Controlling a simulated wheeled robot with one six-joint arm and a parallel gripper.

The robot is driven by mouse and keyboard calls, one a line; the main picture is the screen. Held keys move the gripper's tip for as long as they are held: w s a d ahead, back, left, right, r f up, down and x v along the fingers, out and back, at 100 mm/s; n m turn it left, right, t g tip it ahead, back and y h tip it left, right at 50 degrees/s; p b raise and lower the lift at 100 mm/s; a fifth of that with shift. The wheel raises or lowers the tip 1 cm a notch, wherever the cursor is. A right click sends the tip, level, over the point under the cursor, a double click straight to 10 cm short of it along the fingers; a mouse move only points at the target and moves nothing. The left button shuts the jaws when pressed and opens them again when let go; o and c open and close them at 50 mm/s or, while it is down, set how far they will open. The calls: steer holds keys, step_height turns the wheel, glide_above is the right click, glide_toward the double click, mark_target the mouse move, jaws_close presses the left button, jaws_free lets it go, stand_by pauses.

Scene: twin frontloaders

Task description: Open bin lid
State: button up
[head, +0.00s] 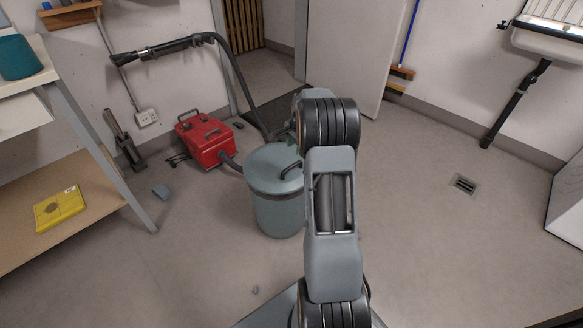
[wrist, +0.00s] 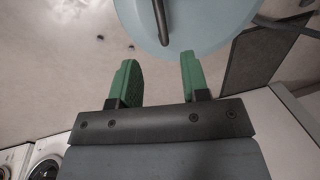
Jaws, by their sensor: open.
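A round grey-blue bin (head: 279,212) stands on the floor near the middle of the head view, partly hidden by my arm. Its lid (head: 262,167) is on, with a dark bar handle (head: 291,169) on top. In the wrist view the lid (wrist: 205,22) fills the top, and its handle (wrist: 161,22) points down toward the space between my fingers. My gripper (wrist: 158,74) is open with green fingers apart and nothing between them. The fingertips are close to the lid's edge in that picture; I cannot tell their height above it.
A shelf table (head: 92,134) is at left with a yellow packet (head: 60,208). A dark mat (wrist: 262,52) lies near the bin. The floor at right is clear around a drain (head: 464,184).

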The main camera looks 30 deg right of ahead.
mark_target(291, 167)
steer(key=f+b, duration=0.1)
steer(key=f, duration=0.2)
steer(key=w+f+b, duration=0.1)
steer(key=f, duration=0.3)
steer(key=w+f+b, duration=0.1)
steer(key=f, duration=0.3)
steer(key=shift+w+a+f+b, duration=0.15)
steer(key=shift+b, duration=0.25)
steer(key=shift+c, duration=0.3)
jaws_close()
